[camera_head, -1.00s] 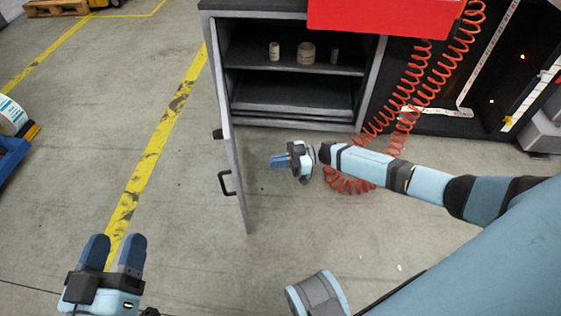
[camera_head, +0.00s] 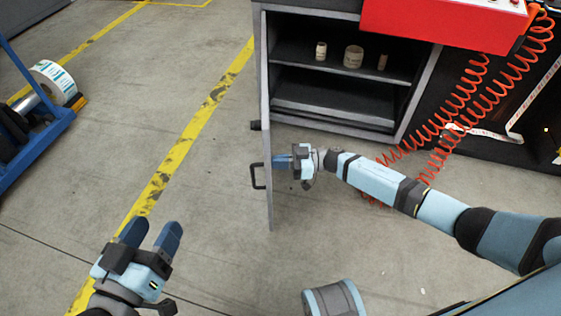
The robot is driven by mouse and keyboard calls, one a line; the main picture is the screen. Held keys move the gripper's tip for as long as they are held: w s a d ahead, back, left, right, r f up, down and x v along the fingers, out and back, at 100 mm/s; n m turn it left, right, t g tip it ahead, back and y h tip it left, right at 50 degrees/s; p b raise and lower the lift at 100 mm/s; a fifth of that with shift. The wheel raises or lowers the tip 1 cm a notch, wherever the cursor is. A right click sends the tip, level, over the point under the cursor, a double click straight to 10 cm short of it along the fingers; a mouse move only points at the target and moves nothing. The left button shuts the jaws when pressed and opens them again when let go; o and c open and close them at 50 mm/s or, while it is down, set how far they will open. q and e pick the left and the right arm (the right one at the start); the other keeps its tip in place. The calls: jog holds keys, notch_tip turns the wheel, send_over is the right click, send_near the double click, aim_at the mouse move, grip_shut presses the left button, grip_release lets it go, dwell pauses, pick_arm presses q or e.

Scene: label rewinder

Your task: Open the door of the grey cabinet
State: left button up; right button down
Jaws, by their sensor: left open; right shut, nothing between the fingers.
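The grey cabinet (camera_head: 414,84) stands at the top right with its inside showing. Its door (camera_head: 266,190) stands wide open, swung out toward me and seen nearly edge-on. The door handle (camera_head: 256,176) is on the door's left, outer face. My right gripper (camera_head: 278,162) is shut and empty, on the inner side of the door, with its fingertips at or very near the door panel. I cannot tell whether they touch. My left gripper (camera_head: 151,232) is open and empty over the floor at the lower left, apart from the door.
Several small rolls (camera_head: 353,57) stand on the cabinet shelf. A red box (camera_head: 440,22) is above the cabinet. Coiled red hoses (camera_head: 468,110) hang behind my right arm. A blue rack (camera_head: 40,140) with a label roll (camera_head: 54,83) is at the left. The floor between is clear.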

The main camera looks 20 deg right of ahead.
pick_arm(q)
jog(key=shift+r, duration=0.35)
pick_arm(e)
jog(key=w+a+m+t+h, duration=0.1)
jog(key=w+a+t, duration=0.1)
jog(key=a, duration=0.7)
jog(key=w+a+m+t+h, duration=0.1)
jog(key=w+a, duration=0.3)
jog(key=a, duration=0.5)
jog(key=shift+w+a+m+t, duration=0.35)
jog(key=shift+m+t, duration=0.25)
jog(key=shift+t, duration=0.2)
jog(key=shift+d, duration=0.1)
pick_arm(q)
notch_tip(320, 180, up, 8)
jog(key=s+t+p, duration=0.1)
jog(key=t+p, duration=0.2)
jog(key=p, duration=0.3)
jog(key=shift+s+n+t, duration=0.15)
jog(key=shift+n+t, duration=0.15)
jog(key=shift+n, duration=0.1)
pick_arm(e)
jog(key=s+v, duration=0.1)
jog(key=v, duration=1.3)
jog(key=shift+a, duration=0.4)
